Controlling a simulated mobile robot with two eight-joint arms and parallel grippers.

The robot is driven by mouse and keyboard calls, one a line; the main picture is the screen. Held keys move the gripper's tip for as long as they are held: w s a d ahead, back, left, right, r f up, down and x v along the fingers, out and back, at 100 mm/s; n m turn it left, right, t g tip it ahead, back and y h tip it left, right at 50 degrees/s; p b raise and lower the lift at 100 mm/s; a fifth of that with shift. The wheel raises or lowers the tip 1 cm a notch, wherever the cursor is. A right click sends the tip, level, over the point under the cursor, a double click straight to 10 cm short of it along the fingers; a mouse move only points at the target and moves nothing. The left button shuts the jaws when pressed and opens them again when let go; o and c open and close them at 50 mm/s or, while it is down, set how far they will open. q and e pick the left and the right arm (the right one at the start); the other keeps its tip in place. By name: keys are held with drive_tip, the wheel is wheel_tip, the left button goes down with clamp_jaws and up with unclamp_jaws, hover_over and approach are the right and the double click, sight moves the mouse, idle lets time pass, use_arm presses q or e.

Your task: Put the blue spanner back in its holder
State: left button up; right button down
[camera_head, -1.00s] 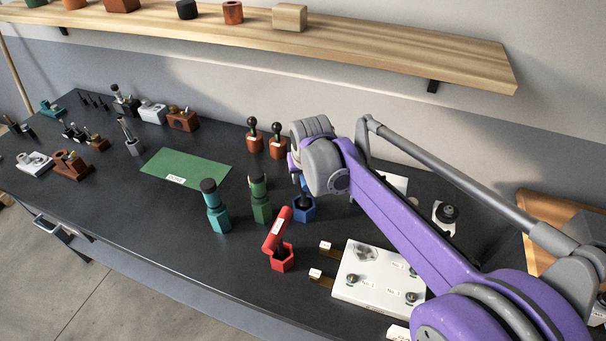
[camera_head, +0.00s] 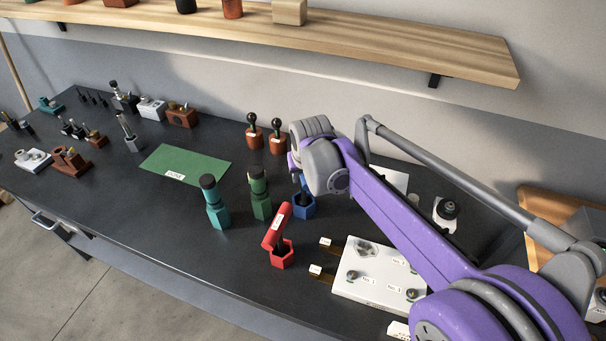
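The blue holder (camera_head: 304,207) stands on the dark bench, just below my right wrist. A narrow dark and blue part shows above its opening, mostly hidden by my wrist. I cannot tell whether the blue spanner is seated in the holder or held. My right gripper (camera_head: 296,172) is above the holder and largely hidden behind the grey wrist housing, so its fingers cannot be made out. My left gripper is out of view.
Near the blue holder are a green holder (camera_head: 260,206), a teal holder (camera_head: 218,214) and a red holder (camera_head: 282,256) with a tilted red handle. A white numbered plate (camera_head: 375,290) lies at the right. A green mat (camera_head: 187,165) is clear. A wooden shelf (camera_head: 380,45) overhangs the back.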

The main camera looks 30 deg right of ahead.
drive_tip(key=shift+f+b, duration=0.4)
drive_tip(key=shift+f, duration=0.45)
drive_tip(key=shift+c, duration=2.4)
unclamp_jaws()
drive_tip(key=v, duration=1.1)
drive_tip(key=shift+w+p, duration=0.1)
drive_tip(key=shift+p, duration=0.3)
